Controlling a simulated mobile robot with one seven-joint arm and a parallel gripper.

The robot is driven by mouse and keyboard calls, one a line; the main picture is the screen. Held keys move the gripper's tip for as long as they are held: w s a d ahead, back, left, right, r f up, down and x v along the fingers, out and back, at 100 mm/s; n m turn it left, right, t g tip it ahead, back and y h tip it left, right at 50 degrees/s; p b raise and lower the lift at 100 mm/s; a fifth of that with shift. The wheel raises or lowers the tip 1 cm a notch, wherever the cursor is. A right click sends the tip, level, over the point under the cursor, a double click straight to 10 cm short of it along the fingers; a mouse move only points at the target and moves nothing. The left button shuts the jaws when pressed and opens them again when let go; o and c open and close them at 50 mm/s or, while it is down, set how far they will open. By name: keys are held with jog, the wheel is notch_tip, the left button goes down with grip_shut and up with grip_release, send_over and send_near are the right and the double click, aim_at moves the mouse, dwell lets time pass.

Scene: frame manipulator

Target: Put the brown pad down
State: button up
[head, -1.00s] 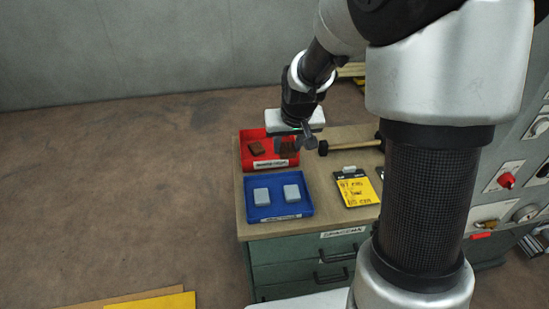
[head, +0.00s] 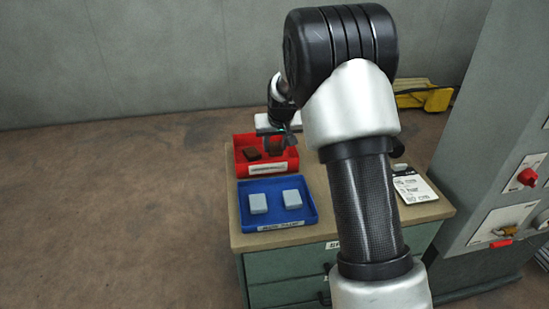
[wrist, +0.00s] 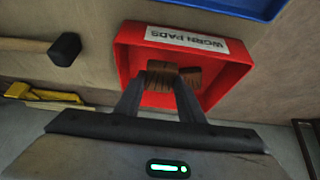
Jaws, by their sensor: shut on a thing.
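My gripper (head: 281,142) is over the red tray (head: 238,166), its fingers pointing down. It is shut on a brown pad (wrist: 160,78), which shows between the fingertips in the wrist view and is partly hidden by them. I cannot tell whether this pad touches the tray floor. A second brown pad (head: 251,153) lies in the left part of the red tray. It shows just right of the held pad in the wrist view (wrist: 193,75). The tray's label reads "WORN PADS".
A blue tray (head: 243,222) with two light grey pads stands in front of the red tray on the cabinet top (head: 300,236). A clipboard (head: 415,187) lies on the right. A black-headed hammer (wrist: 65,49) shows in the wrist view. A grey panel (head: 480,150) rises at the right.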

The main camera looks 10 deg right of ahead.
aim_at(275, 155)
notch_tip(275, 155, down, 4)
jog(key=shift+f+b, duration=0.15)
jog(key=shift+b, duration=0.15)
jog(key=shift+f, duration=0.1)
jog(key=shift+f, duration=0.15)
jog(key=o, duration=1)
jog(key=shift+o, duration=0.2)
